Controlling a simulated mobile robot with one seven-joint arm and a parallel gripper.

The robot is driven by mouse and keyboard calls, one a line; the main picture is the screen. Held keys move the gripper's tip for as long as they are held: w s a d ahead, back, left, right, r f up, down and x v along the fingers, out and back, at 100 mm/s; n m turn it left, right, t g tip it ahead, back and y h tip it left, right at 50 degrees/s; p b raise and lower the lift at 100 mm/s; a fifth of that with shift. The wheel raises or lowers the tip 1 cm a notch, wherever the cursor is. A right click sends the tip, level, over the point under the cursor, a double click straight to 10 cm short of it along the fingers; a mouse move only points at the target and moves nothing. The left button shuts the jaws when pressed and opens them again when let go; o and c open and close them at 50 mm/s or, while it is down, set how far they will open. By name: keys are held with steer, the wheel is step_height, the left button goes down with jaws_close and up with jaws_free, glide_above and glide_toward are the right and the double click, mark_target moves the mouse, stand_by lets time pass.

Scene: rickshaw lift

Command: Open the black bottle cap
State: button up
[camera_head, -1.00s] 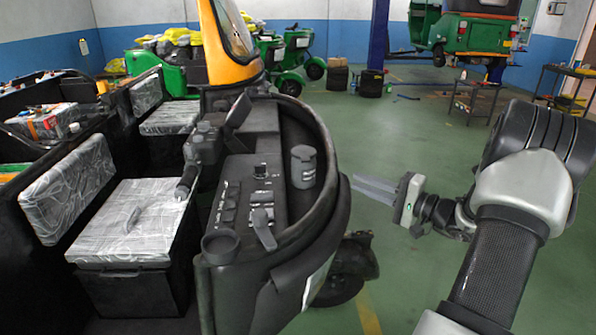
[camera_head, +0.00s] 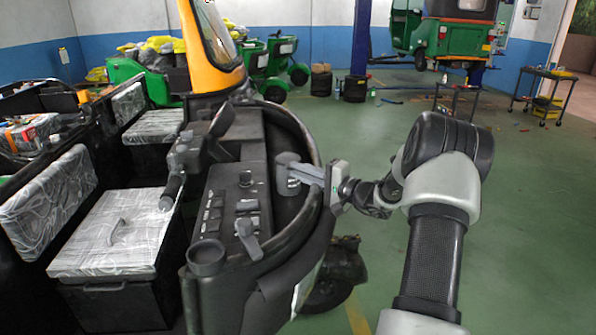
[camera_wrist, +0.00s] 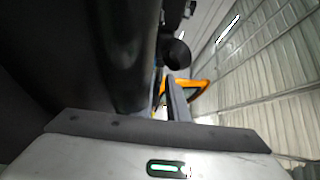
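The dark grey-black bottle (camera_head: 287,188) stands upright in the dashboard recess of the vehicle, with its round cap (camera_head: 287,158) on top. My gripper (camera_head: 292,172) reaches in from the right, with its fingers level and at the upper part of the bottle. The fingers overlap the bottle in the head view, and I cannot tell whether they touch or clasp the cap. In the wrist view a narrow dark finger (camera_wrist: 177,103) points away from the gripper body. The bottle cannot be made out clearly there.
The curved black dashboard rim (camera_head: 312,150) surrounds the recess close to my gripper. A knob (camera_head: 245,179) and a lever (camera_head: 248,238) sit left of the bottle. A round cup-like holder (camera_head: 207,257) is at the near left. Open green floor (camera_head: 520,220) lies to the right.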

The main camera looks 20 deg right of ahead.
steer(key=shift+w+a, duration=0.2)
steer(key=shift+w, duration=0.2)
steer(key=shift+c, duration=0.3)
jaws_close()
stand_by(0.9)
steer(key=shift+r, duration=0.1)
